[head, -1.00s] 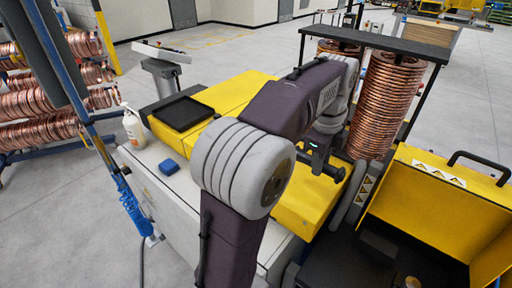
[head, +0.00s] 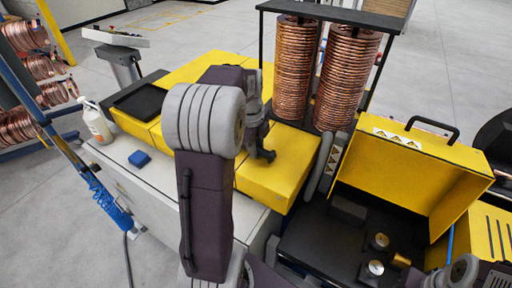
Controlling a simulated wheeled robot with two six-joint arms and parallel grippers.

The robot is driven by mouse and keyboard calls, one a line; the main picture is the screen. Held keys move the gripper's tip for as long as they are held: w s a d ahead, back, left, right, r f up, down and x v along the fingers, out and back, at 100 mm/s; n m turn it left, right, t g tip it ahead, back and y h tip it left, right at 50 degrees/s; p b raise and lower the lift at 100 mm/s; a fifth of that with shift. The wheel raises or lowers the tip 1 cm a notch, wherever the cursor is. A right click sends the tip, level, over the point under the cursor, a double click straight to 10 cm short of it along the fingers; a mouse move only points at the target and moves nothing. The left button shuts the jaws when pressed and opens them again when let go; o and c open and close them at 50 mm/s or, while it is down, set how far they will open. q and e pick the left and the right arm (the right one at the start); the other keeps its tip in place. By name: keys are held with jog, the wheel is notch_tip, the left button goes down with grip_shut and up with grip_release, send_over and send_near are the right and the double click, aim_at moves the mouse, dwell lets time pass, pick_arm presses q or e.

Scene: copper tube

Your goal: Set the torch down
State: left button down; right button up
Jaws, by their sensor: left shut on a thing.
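My left arm rises from the bottom centre of the head view and bends away over the yellow machine. Its gripper (head: 260,138) points down above the yellow top, partly hidden behind the grey elbow. It is shut on a small dark thing, seemingly the torch (head: 268,155), which shows only in part. I cannot tell whether the torch touches the yellow surface (head: 285,165). My right gripper is not in view.
Two copper coils (head: 345,75) stand in a black frame behind the gripper. An open yellow lid (head: 400,165) stands at the right.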

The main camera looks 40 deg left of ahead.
pick_arm(q)
jog(key=shift+f, duration=0.3)
jog(key=shift+f, duration=0.2)
jog(key=c, duration=1.2)
grip_release()
jog(key=shift+r, duration=0.1)
jog(key=shift+o, duration=0.2)
jog(key=shift+s, duration=0.1)
jog(key=shift+d, duration=0.1)
